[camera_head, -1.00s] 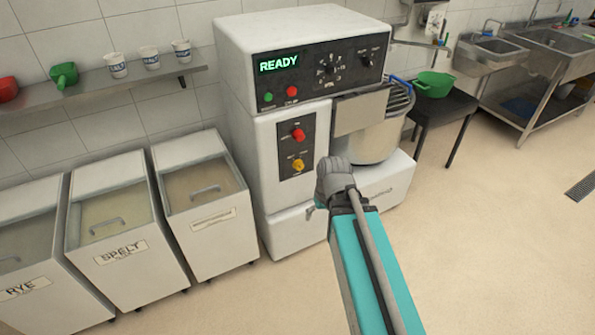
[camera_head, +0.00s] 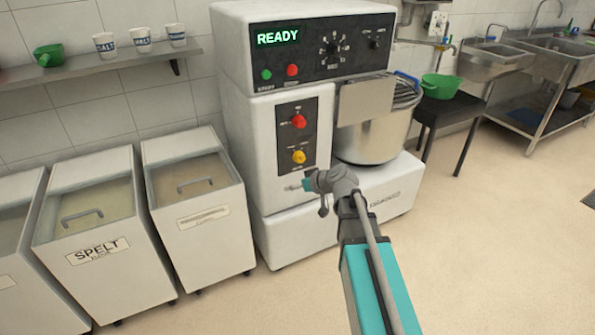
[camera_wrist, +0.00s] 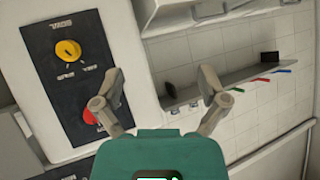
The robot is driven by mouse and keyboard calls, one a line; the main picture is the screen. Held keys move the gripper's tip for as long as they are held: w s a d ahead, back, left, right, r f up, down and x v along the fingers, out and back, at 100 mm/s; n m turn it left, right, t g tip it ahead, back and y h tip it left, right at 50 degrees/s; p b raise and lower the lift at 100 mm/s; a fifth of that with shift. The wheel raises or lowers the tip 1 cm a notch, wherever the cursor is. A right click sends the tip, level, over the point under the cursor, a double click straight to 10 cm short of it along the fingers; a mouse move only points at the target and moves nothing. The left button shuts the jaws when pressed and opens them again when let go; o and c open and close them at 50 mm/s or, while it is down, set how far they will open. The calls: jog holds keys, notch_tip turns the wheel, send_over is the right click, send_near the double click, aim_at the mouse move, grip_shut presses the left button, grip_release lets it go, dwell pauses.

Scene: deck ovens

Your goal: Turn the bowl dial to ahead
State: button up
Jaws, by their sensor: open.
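The mixer (camera_head: 245,130) has a small black panel with a red dial (camera_head: 298,121) above a yellow dial (camera_head: 299,157). My gripper (camera_head: 293,188) is in front of the mixer, just below the panel in the picture. In the wrist view, the yellow dial (camera_wrist: 68,52) is upper left and the red dial (camera_wrist: 92,117) is below it, partly near the left finger. My gripper (camera_wrist: 161,88) is open and empty, with both dials left of the gap between its fingers.
The steel bowl (camera_head: 375,138) and its guard (camera_head: 366,101) are right of the panel. The upper panel (camera_head: 320,48) shows READY. Flour bins (camera_head: 200,215) stand left, under a shelf (camera_head: 110,68). A stool with a green bowl (camera_head: 440,86) is at right. Floor in front is clear.

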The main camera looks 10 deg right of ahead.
jog(key=w+d+f+t+b, duration=0.3)
jog(key=w+f+t+b, duration=0.1)
jog(key=w+b, duration=0.35)
jog(key=m+t+h+b, duration=0.2)
jog(key=t+b, duration=0.3)
jog(key=b, duration=0.4)
send_near(301, 159)
jog(key=s, duration=0.3)
jog(key=shift+d+r, duration=0.3)
jog(key=shift+d, duration=0.1)
jog(key=x, duration=1.3)
jog(key=shift+w+f, duration=0.25)
jog(key=shift+w, duration=0.15)
